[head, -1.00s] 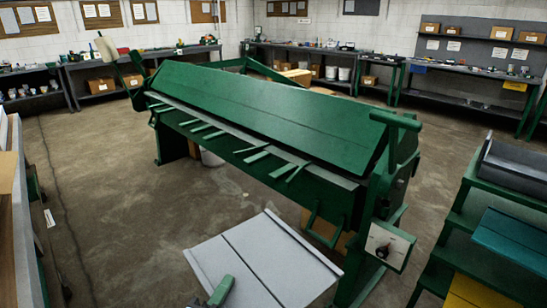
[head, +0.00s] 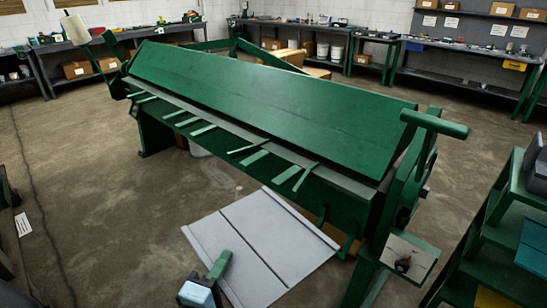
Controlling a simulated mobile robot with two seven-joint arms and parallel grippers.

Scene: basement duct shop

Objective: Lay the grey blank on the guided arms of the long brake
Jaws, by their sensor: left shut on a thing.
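The grey blank (head: 258,240) is a flat, light sheet with a dark line along it and a raised edge. It is in the lower middle of the head view, in front of the long brake and below its arms. My left gripper (head: 221,264) is shut on the blank's near left edge; its finger covers part of the sheet. The long green brake (head: 270,90) runs across the middle. Its guided arms (head: 255,160) are short green bars sticking out along the front edge, with nothing lying on them. My right gripper is not in view.
A green stepped rack (head: 490,245) with metal pieces stands at the right. A control box (head: 408,257) sticks out at the brake's near right end. Workbenches (head: 110,44) line the walls. The concrete floor left of the blank is clear.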

